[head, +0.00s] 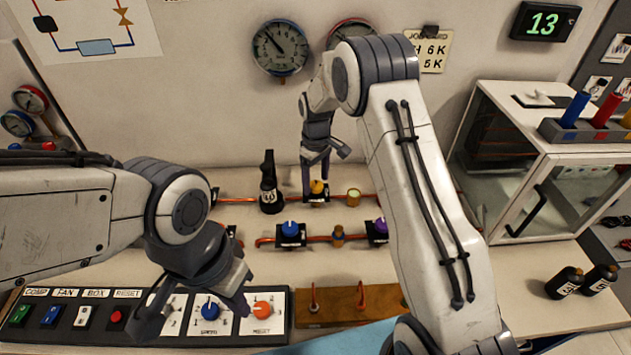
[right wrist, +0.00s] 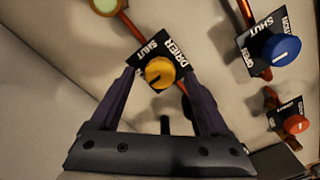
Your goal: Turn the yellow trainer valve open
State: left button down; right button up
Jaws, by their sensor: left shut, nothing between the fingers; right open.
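The yellow valve knob (head: 317,187) sits on a black plate on the back copper pipe in the head view. In the right wrist view the yellow knob (right wrist: 160,72) lies between my fingertips, and its plate reads DRIER and SHUT. My right gripper (head: 325,172) reaches down over the valve. In its wrist view the right gripper (right wrist: 158,78) is open, with a finger on each side of the knob; I cannot tell whether they touch it. My left gripper (head: 198,308) is shut and empty above the front switch panel, well away from the valve.
A black bottle-shaped part (head: 270,183) stands left of the valve. A blue knob (head: 290,229) and a purple knob (head: 381,226) are on the front pipe. The switch panel (head: 275,325) lies in front. A glass-sided cabinet (head: 545,150) stands at the right.

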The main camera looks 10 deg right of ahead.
aim_at(316, 184)
notch_tip(316, 184, up, 10)
jog(key=b, duration=0.1)
jog(key=shift+f, duration=0.2)
